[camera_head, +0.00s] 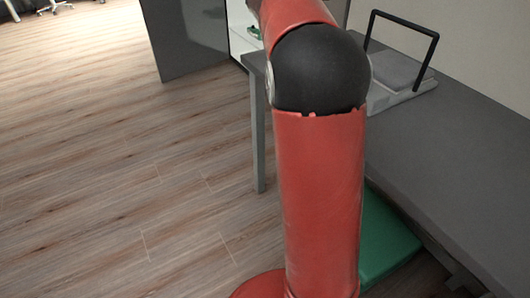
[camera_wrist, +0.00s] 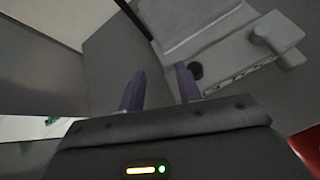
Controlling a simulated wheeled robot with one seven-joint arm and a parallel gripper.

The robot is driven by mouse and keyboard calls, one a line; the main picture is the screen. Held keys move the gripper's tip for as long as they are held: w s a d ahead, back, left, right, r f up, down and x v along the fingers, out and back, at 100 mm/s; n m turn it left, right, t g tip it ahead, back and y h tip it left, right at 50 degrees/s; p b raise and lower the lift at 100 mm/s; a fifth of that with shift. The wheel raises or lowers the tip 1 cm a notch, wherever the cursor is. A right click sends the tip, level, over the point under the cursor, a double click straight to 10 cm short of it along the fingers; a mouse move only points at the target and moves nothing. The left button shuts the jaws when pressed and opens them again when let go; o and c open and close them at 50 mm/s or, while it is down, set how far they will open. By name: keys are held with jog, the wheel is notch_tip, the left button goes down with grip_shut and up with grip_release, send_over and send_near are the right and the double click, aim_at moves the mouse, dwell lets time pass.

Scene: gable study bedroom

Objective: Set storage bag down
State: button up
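I cannot pick out a storage bag for certain in either view. A green flat-topped item (camera_head: 388,240) sits low beside and partly under the dark grey desk (camera_head: 455,150); my arm hides its left part, and I cannot tell if it is the bag. In the wrist view my gripper (camera_wrist: 160,90) has its two dark purple fingers apart, with nothing seen between them. The fingers point toward the grey desk surface (camera_wrist: 115,50), beside a light grey device. In the head view my arm hides the gripper.
The light grey device (camera_head: 408,92) with an upright black frame stands at the desk's far end; it also shows in the wrist view (camera_wrist: 235,55). A dark panel (camera_head: 188,38) and white shelving (camera_head: 243,35) stand behind. The wooden floor (camera_head: 110,160) at left is clear.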

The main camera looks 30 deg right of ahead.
jog(key=s+a+f+m+t+y, duration=0.2)
jog(key=s+a+f+m+y, duration=0.1)
jog(key=s+a, duration=0.5)
jog(key=s+a+f+m+t+y, duration=0.2)
jog(key=s+a+f+m+y, duration=0.2)
jog(key=a, duration=0.8)
jog(key=s+a+f+m+t+y, duration=0.1)
jog(key=s+a+f+m+y, duration=0.3)
jog(key=s+a, duration=0.6)
jog(key=s+f+m, duration=0.2)
jog(key=s+m, duration=0.1)
jog(key=shift+f+t, duration=0.15)
jog(key=shift+t, duration=0.25)
jog(key=shift+o, duration=0.3)
